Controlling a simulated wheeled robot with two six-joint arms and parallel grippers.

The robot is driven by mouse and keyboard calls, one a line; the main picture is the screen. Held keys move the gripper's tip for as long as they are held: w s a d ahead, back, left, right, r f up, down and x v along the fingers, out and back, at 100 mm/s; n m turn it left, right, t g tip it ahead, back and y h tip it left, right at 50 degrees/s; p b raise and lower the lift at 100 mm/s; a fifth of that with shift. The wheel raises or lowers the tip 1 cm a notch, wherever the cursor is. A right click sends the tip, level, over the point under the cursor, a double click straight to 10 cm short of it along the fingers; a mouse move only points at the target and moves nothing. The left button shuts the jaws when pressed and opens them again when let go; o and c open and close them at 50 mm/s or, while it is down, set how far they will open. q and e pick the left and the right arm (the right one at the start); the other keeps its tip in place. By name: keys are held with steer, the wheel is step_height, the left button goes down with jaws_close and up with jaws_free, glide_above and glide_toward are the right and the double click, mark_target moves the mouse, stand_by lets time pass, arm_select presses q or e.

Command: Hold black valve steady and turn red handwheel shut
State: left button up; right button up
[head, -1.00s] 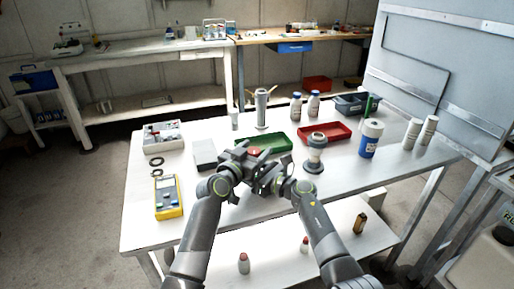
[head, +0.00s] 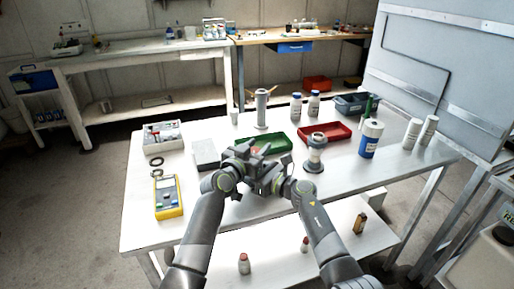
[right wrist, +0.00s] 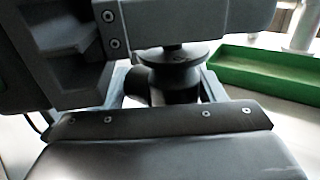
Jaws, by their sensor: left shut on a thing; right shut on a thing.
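The black valve (right wrist: 172,78) stands upright in the right wrist view, with a dark round collar on top. My right gripper (right wrist: 165,98) is shut on its body, low down; in the head view the right gripper (head: 266,180) is partly covered by the left one. My left gripper (head: 250,155) is above it, shut on the red handwheel (head: 256,150), of which only a small red patch shows between the fingers. In the right wrist view the grey left gripper fills the top and hides the handwheel. The valve is mostly hidden in the head view.
A green tray (head: 272,139) lies just behind the grippers, and a red tray (head: 340,129) is further right. A grey-and-cream stand (head: 315,155) is close to the right. A grey box (head: 206,152) and yellow meter (head: 169,198) are left. The front table strip is clear.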

arm_select(q)
steer(key=shift+f+m+g+h, duration=0.1)
steer(key=shift+m+g+h, duration=0.25)
steer(key=shift+h, duration=0.25)
steer(key=shift+s+d+m+g+h, duration=0.1)
steer(key=shift+m+g+h, duration=1.35)
steer(key=shift+g+h, duration=0.1)
steer(key=shift+s+d+m+g+h, duration=0.2)
steer(key=shift+m+g+h, duration=0.85)
steer(key=shift+g, duration=0.55)
steer(key=shift+s+d+m+g+h, duration=0.15)
steer(key=shift+m+g+h, duration=0.55)
steer(key=shift+m+g, duration=0.8)
steer(key=shift+s+a+g+h, duration=0.1)
steer(key=shift+g+h, duration=0.2)
steer(key=shift+g, duration=0.4)
steer(key=o, duration=1)
steer(key=shift+m, duration=0.25)
steer(key=shift+a, duration=0.1)
steer(key=v, duration=0.7)
